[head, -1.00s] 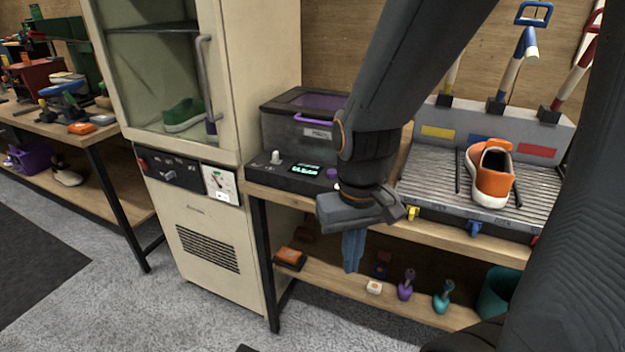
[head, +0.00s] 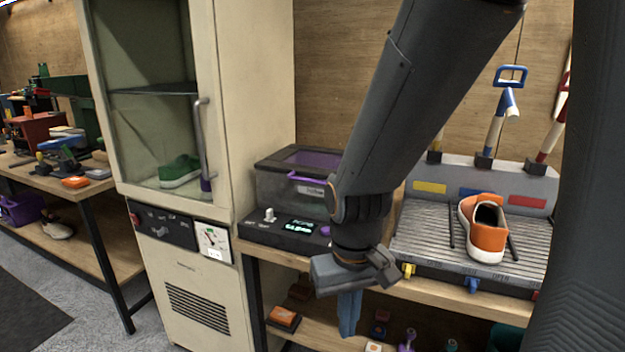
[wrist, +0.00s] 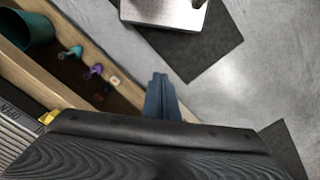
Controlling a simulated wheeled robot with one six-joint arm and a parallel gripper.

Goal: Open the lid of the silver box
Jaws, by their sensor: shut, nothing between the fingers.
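A grey, see-through box (head: 290,195) with a dark-rimmed lid and a purple handle (head: 306,178) stands on the bench behind a dark control panel; its lid looks closed. My arm hides its right part. I cannot tell whether this is the silver box. My gripper (head: 348,328) hangs in front of the bench, fingers pointing down, to the right of and nearer than the box. It is shut and empty. In the wrist view my gripper (wrist: 161,82) shows its blue fingers together, with nothing between them.
A cream cabinet (head: 243,130) with a glass door holds a green shoe (head: 180,171). An orange shoe (head: 484,235) sits on a ribbed rack (head: 420,238). Small items line the lower shelf. A pale metallic plate-like thing (wrist: 150,12) stands over dark floor mats in the wrist view.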

